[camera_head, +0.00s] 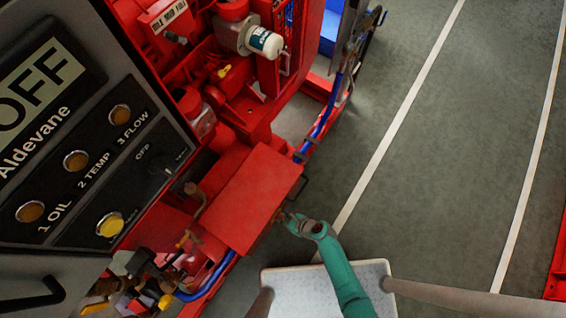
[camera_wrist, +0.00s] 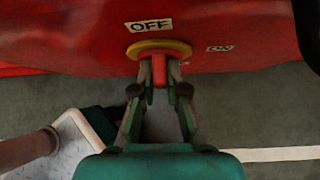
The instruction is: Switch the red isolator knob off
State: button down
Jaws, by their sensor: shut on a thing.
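In the wrist view, the red isolator knob (camera_wrist: 159,72) sits in front of a round yellow plate (camera_wrist: 160,48) on the red housing. My gripper (camera_wrist: 160,78) is shut on the knob, with one finger on each side of it. The fingers hide part of the knob; the red part that shows stands upright in the picture. A white "OFF" label (camera_wrist: 148,26) is just above the plate, and a smaller label (camera_wrist: 219,48), too blurred to read surely, is to its right. In the head view, my gripper (camera_head: 285,217) is at the side of the red box (camera_head: 253,200).
A dark panel (camera_head: 60,170) with amber lamps and a large "OFF" display stands at the left. Red pump machinery (camera_head: 225,100) and blue pipes (camera_head: 325,115) lie behind the box. Grey floor with white lines (camera_head: 440,150) is open to the right.

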jog(key=shift+s, duration=0.1)
dwell(0.3)
jog(key=c, duration=1.2)
grip_release()
jog(key=v, duration=1.2)
jog(key=shift+a, duration=0.15)
jog(key=shift+s, duration=0.1)
jog(key=shift+s, duration=0.1)
